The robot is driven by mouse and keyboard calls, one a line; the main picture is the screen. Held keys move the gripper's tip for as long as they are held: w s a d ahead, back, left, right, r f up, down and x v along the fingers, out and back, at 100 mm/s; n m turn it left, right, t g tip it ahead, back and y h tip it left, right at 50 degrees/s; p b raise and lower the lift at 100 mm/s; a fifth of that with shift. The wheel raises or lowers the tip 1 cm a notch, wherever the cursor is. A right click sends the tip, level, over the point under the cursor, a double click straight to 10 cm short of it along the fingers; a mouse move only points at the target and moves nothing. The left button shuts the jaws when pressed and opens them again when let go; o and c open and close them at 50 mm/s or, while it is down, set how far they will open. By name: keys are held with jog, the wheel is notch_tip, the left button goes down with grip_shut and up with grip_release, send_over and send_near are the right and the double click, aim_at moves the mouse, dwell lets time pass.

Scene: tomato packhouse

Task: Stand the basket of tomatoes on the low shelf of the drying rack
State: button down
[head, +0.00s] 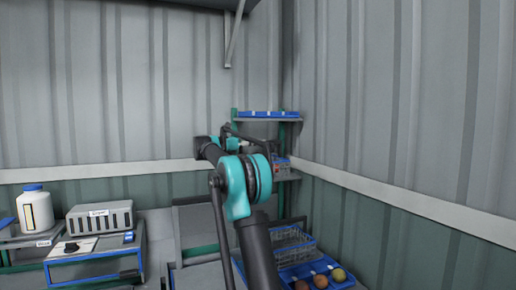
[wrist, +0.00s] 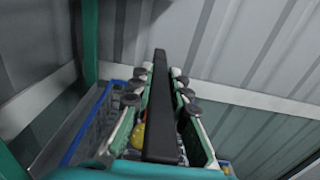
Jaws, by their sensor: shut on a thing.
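The basket of tomatoes is blue with lattice sides; its wall shows in the wrist view (wrist: 90,122) and part of it in the head view (head: 282,163). A yellow tomato (wrist: 137,135) shows inside it. My gripper (wrist: 160,88) is above the basket, its two fingers on either side of a black bar that looks like the basket's handle, and it is shut on the basket. The drying rack has green posts, and its low shelf (head: 289,178) is right under the basket in the head view. I cannot tell whether the basket touches the shelf.
The rack's upper shelf carries a blue tray (head: 268,114). The corrugated corner walls stand close by on the right. Below are a wire basket (head: 290,242) and a blue crate (head: 325,264) with round produce. A white jar (head: 36,211) and a grey box (head: 99,217) stand at left.

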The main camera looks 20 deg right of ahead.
jog(key=shift+w+d+f, duration=0.1)
jog(key=shift+f, duration=0.75)
jog(key=c, duration=1.5)
grip_release()
jog(key=shift+f, duration=0.1)
jog(key=shift+o, duration=0.2)
jog(key=a, duration=1.2)
jog(key=shift+s, duration=0.25)
